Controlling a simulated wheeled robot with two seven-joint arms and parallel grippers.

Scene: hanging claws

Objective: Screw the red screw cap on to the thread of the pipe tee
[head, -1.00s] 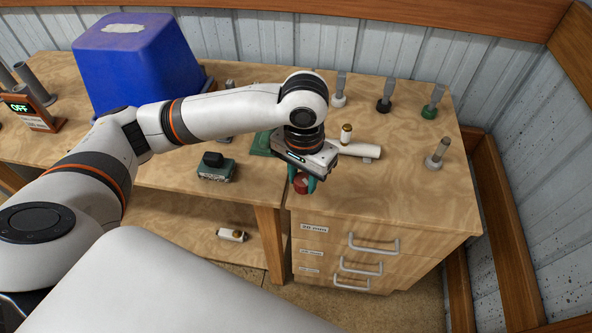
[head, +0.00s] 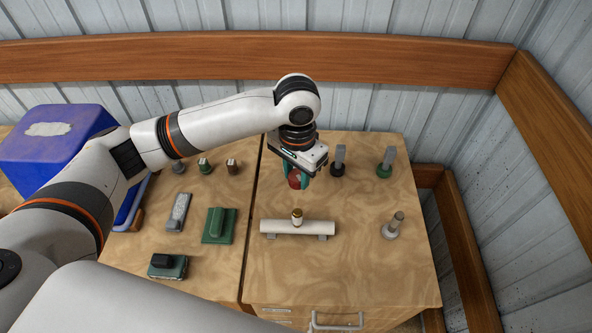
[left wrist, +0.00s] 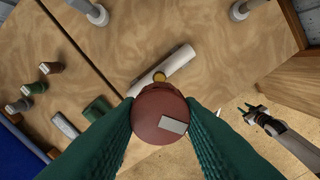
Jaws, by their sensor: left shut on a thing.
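My left gripper (head: 299,180) is shut on the red screw cap (head: 294,180) and holds it in the air above the table. In the left wrist view the round cap (left wrist: 159,113) sits between the two green fingers, with a pale rectangular patch on it. The white pipe tee (head: 275,227) lies on small grey supports, its brass-coloured thread (head: 297,215) pointing up. In the left wrist view the cap overlaps the near edge of the tee (left wrist: 178,60), just below the thread (left wrist: 159,77). Cap and thread are apart. My right gripper (left wrist: 257,113) shows small at the right there.
A grey peg on a round base (head: 393,226) stands right of the tee. A green block (head: 219,226), a grey block (head: 178,212) and a dark green box (head: 167,266) lie to the left. Pegs (head: 338,162) stand at the back. A blue bin (head: 50,150) is far left.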

